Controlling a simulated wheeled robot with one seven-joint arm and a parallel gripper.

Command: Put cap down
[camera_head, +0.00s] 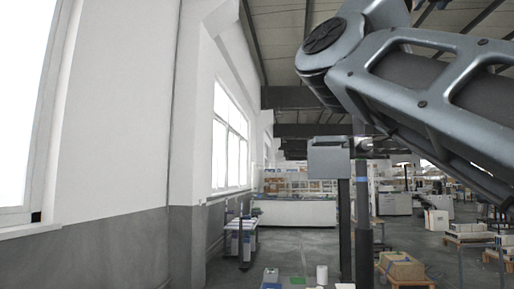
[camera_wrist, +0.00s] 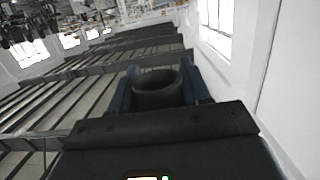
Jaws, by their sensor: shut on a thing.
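The cap (camera_wrist: 158,92) is a dark, round, hollow-looking piece in the wrist view. It sits between the two blue-grey fingers of my gripper (camera_wrist: 160,84), which is shut on it. Its open rim faces away from the wrist. No surface shows touching the cap in this view. In the head view, my arm crosses the upper right, and neither my gripper nor the cap can be made out there.
A dark column (camera_head: 363,220) with a grey box (camera_head: 328,158) beside its top stands right of centre. Small items, including a white cylinder (camera_head: 322,274), are at the bottom edge. A cardboard box (camera_head: 401,266) is at lower right. A wall (camera_head: 120,130) with windows fills the left.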

